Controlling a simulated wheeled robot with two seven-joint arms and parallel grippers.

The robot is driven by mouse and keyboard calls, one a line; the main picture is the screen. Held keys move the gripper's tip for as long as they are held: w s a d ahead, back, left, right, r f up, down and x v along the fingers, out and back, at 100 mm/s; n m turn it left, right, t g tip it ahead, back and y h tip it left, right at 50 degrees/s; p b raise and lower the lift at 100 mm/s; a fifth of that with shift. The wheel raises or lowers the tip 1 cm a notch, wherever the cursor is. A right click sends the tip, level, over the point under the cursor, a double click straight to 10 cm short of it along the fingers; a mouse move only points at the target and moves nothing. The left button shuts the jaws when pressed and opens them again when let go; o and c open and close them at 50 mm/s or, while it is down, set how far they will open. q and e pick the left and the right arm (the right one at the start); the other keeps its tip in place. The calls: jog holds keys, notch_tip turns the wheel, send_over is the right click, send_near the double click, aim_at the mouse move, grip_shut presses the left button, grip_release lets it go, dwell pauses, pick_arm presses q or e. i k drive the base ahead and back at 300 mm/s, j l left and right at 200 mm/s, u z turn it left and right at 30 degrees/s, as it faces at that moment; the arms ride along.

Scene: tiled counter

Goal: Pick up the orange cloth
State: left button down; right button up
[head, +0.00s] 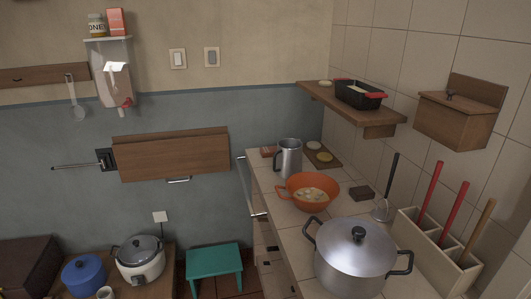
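I cannot make out any orange cloth in the head view. The orange thing on the tiled counter is a round bowl (314,205) with small handles and pale pieces of food inside. Neither of my grippers is in view.
A large lidded pot (352,265) stands at the counter's front, with a metal jug (290,158) behind the bowl. A utensil holder (428,252) with red and wooden handles is at right. A wooden shelf (385,114) juts above the counter. A green stool (214,262) stands left of it.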

aim_at(266, 152)
jog(key=z, duration=2.05)
jog(key=u, duration=2.05)
jog(key=i+j, duration=0.15)
jog(key=j, duration=0.25)
jog(key=i+j+u, duration=0.15)
jog(key=j, duration=0.25)
jog(key=i+j, duration=0.2)
jog(key=j, duration=0.2)
jog(key=i+j+u, duration=0.15)
jog(key=j, duration=0.25)
jog(key=i+j, duration=0.25)
jog(key=j, duration=0.15)
